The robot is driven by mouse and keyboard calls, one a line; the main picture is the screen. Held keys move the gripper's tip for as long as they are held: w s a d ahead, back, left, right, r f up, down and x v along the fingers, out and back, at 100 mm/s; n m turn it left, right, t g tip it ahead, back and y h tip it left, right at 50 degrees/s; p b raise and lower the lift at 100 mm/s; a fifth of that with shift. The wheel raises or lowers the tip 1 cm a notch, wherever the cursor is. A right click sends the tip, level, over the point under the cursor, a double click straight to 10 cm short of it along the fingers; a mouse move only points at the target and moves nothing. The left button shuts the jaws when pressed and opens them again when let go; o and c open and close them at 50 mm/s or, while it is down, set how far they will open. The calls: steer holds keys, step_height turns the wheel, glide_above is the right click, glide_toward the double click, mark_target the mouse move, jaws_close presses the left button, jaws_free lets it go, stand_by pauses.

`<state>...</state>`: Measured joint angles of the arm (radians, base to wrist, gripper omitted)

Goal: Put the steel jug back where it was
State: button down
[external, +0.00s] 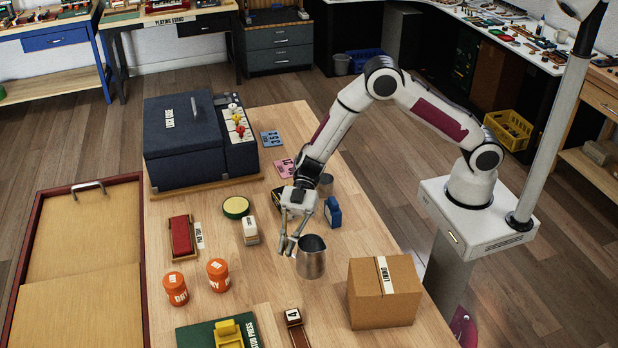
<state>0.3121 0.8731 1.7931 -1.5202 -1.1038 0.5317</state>
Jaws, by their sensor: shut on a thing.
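The steel jug (311,262) is on or just above the wooden table, left of the cardboard box; I cannot tell if its base touches the table. It looks upright, with its dark open mouth facing up. My gripper (291,246) points down at the jug's left side and is shut on it, seemingly at the handle side. The fingers hide the exact grip. A second metal vessel (326,182) shows partly behind my wrist.
The cardboard box (384,292) stands close to the jug's right. A blue item (333,212), a white-topped block (250,231), orange jars (218,275) and a green-yellow press (229,334) surround it. A dark blue case (185,140) stands at the back left. Bare table lies below the jug.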

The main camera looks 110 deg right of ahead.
steer(key=shift+f, duration=1.85)
steer(key=shift+f, duration=0.15)
steer(key=c, duration=2.2)
jaws_free()
steer(key=v, duration=1.2)
steer(key=shift+r, duration=0.25)
